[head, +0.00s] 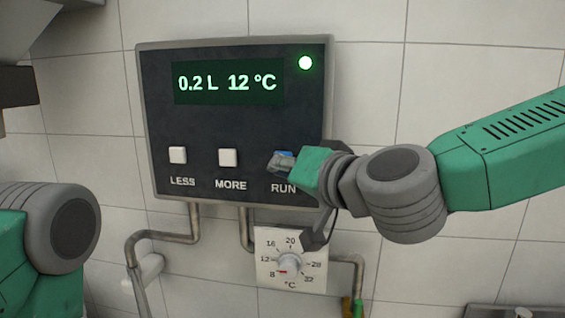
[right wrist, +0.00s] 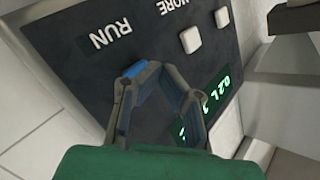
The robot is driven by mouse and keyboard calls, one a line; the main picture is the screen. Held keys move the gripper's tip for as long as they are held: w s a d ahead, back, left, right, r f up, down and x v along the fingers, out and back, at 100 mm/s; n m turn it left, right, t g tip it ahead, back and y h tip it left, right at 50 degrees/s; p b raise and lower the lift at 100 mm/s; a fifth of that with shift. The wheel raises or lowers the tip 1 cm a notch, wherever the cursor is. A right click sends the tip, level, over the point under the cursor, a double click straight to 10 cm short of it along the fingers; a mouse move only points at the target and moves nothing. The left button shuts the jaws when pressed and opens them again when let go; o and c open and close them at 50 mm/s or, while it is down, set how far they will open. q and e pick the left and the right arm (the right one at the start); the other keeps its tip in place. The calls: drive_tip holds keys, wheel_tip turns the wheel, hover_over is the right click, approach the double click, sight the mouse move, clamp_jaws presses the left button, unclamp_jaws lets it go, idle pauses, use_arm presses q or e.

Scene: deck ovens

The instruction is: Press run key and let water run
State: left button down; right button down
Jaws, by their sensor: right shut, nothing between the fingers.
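A dark control panel (head: 232,115) hangs on the tiled wall. Its display (head: 228,83) reads 0.2 L 12 °C, and a green lamp (head: 305,62) is lit. The RUN key (head: 284,154) is blue and mostly hidden by my right gripper (head: 276,163). That gripper is shut and empty, its fingertips over the key. In the right wrist view blue shows by the fingers (right wrist: 165,85) below the RUN label. I cannot tell whether the key is pushed in. No running water shows. Only a link of my left arm is in view, not its gripper.
White LESS (head: 178,155) and MORE (head: 228,157) keys sit left of RUN. A temperature dial (head: 290,263) is below the panel, among metal pipes (head: 193,225). A dark fixture (head: 18,87) juts in at upper left.

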drive_tip(key=s, duration=0.2)
drive_tip(key=s+a, duration=0.1)
drive_tip(key=s, duration=0.2)
idle(0.4)
drive_tip(key=shift+w, duration=0.1)
drive_tip(key=s+d+f+g+h+b, duration=0.1)
drive_tip(key=s+d+f+g, duration=0.15)
drive_tip(key=f, duration=0.95)
drive_tip(key=s+d+f+g+h+b, duration=0.1)
drive_tip(key=d+f+g+h, duration=0.15)
drive_tip(key=f, duration=0.95)
drive_tip(key=s+d+f+g+h+b, duration=0.1)
drive_tip(key=s+d+f+b, duration=0.15)
drive_tip(key=f, duration=0.95)
drive_tip(key=s+d+f+n+g+h+b, duration=0.1)
drive_tip(key=s+d+f+g+h+b, duration=0.2)
drive_tip(key=s+d+f, duration=1.7)
wheel_tip(320, 180, down, 2)
drive_tip(key=s+g+h, duration=0.1)
drive_tip(key=g, duration=0.3)
drive_tip(key=shift+s+d+f+h, duration=0.25)
drive_tip(key=shift+d+h, duration=0.1)
drive_tip(key=shift+d, duration=0.05)
